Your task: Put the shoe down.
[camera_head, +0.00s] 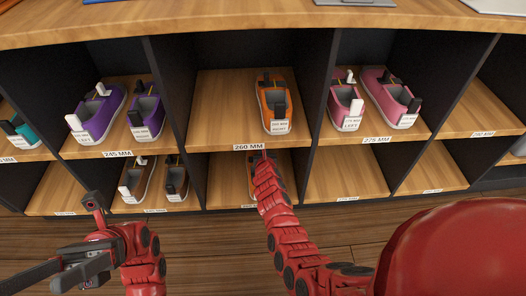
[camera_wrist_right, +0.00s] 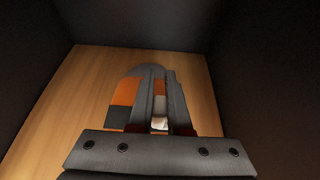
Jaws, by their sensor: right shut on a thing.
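My right arm reaches to the lower compartment below the 260 MM label. In the head view its gripper is hidden under the shelf edge. In the right wrist view my right gripper (camera_wrist_right: 160,75) is shut on an orange and grey shoe (camera_wrist_right: 124,92), over the wooden floor of a dark-walled compartment. Part of an orange shoe (camera_head: 252,177) shows beside the arm in the lower compartment. A similar orange shoe (camera_head: 273,108) stands in the upper 260 MM compartment, right of its middle. My left gripper (camera_head: 52,243) is open and empty at the lower left.
The shelf has dark dividers. Purple shoes (camera_head: 98,112) stand in the 245 MM compartment and pink shoes (camera_head: 393,98) in the 275 MM one. Brown shoes (camera_head: 136,180) stand at the lower left. The lower compartments right of my arm (camera_head: 345,180) are bare.

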